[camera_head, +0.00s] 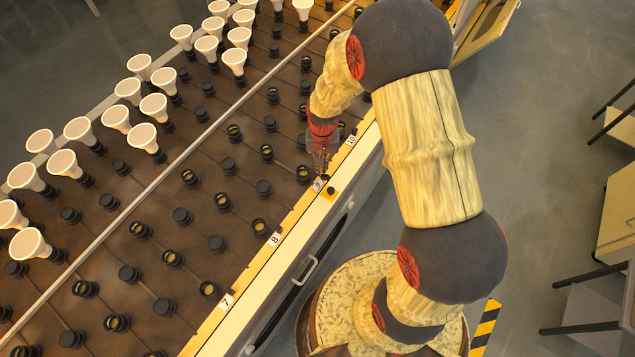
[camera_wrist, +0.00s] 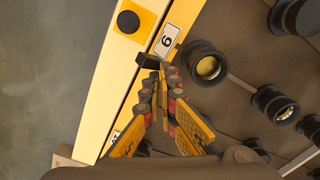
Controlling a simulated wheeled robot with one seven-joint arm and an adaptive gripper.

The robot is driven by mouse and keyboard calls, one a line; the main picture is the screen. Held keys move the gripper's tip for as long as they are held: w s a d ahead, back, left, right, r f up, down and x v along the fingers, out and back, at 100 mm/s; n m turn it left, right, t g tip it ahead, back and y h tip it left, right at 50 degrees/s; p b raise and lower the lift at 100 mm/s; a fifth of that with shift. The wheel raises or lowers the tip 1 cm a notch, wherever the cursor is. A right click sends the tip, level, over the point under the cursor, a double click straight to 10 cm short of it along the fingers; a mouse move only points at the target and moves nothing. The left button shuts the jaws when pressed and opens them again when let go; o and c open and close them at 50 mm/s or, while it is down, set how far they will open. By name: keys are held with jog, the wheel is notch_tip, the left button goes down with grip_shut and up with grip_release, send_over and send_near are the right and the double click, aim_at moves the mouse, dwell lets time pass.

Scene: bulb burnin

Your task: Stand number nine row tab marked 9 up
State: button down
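The number nine label (camera_head: 317,185) sits on the yellow front rail of the rack. It shows as a white plate marked 9 in the wrist view (camera_wrist: 166,40), with a small black tab (camera_wrist: 148,61) just beside it. My gripper (camera_head: 320,172) points down at the rail by this label. In the wrist view my gripper (camera_wrist: 160,76) has its fingertips close together at the tab's end. Contact with the tab is not clear, and neither is the gap between the tips. The fingers hide part of the rail behind them.
A round black knob (camera_wrist: 128,21) on a yellow plate sits beside the label. Black sockets (camera_wrist: 206,64) stand close to the fingers. White bulbs (camera_head: 62,163) fill the rack's far rows. Labels 8 (camera_head: 274,239), 7 (camera_head: 226,301) and 10 (camera_head: 351,140) sit along the rail.

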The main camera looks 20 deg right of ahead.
jog(key=shift+s+d, duration=0.2)
jog(key=shift+s, duration=0.1)
jog(key=shift+r+p, duration=0.15)
jog(key=shift+p, duration=0.15)
jog(key=shift+w+a+r+p, duration=0.2)
jog(key=shift+w+r+p, duration=0.15)
jog(key=shift+r, duration=0.1)
jog(key=shift+w+a+r+p, duration=0.2)
jog(key=shift+r+p, duration=0.1)
jog(key=shift+r, duration=0.15)
notch_tip(320, 180, up, 6)
jog(key=p, duration=0.4)
dwell(0.6)
